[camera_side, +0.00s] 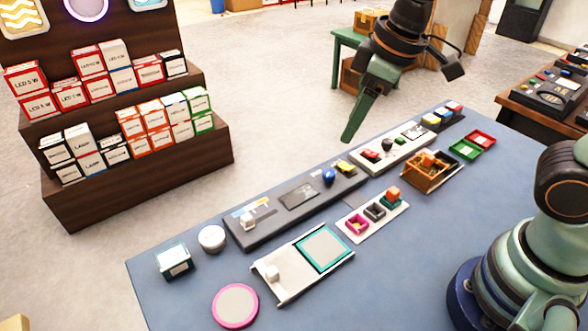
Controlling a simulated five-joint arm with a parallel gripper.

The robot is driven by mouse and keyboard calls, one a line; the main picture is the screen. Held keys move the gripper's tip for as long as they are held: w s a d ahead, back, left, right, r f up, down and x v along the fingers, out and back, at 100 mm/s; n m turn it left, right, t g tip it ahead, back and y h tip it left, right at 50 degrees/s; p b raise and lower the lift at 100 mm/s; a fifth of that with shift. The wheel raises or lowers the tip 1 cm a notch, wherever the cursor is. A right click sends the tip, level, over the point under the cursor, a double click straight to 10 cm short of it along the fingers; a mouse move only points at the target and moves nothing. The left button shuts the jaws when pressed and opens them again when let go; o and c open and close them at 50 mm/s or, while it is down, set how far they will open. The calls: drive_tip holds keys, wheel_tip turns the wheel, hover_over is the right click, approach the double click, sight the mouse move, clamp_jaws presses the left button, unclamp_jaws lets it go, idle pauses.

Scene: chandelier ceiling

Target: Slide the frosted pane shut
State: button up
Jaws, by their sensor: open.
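A low white sliding unit (291,288) lies on the blue table, front centre. Its right half shows a pale square with a teal border (323,248). Its left half is a plain whitish panel with a small white knob (272,273), which looks like the frosted pane, though I cannot be sure from this view. The panel sits to the left, with the teal-bordered square uncovered. My gripper (401,104) is open and empty, high above the far side of the table. It is well apart from the sliding unit, and its long green finger points down.
A dark panel (300,196) with small controls lies behind the unit. A tray of small blocks (373,218) is to its right. A pink-rimmed disc (235,306), a round white tin (212,238) and a teal box (173,261) stand left. A wooden crate (430,172) is farther right.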

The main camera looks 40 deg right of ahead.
drive_tip(key=a+f+n+g, duration=0.1)
drive_tip(key=a+f+n, duration=0.15)
drive_tip(key=a, duration=0.25)
drive_tip(key=a+f+n+g, duration=0.1)
drive_tip(key=a+n, duration=0.3)
drive_tip(key=a, duration=0.2)
drive_tip(key=n+g+h, duration=0.1)
drive_tip(key=n, duration=0.4)
approach(272, 270)
wheel_tip(272, 270, down, 8)
drive_tip(key=shift+w+f, duration=0.15)
drive_tip(key=shift+f, duration=0.1)
clamp_jaws()
idle(0.4)
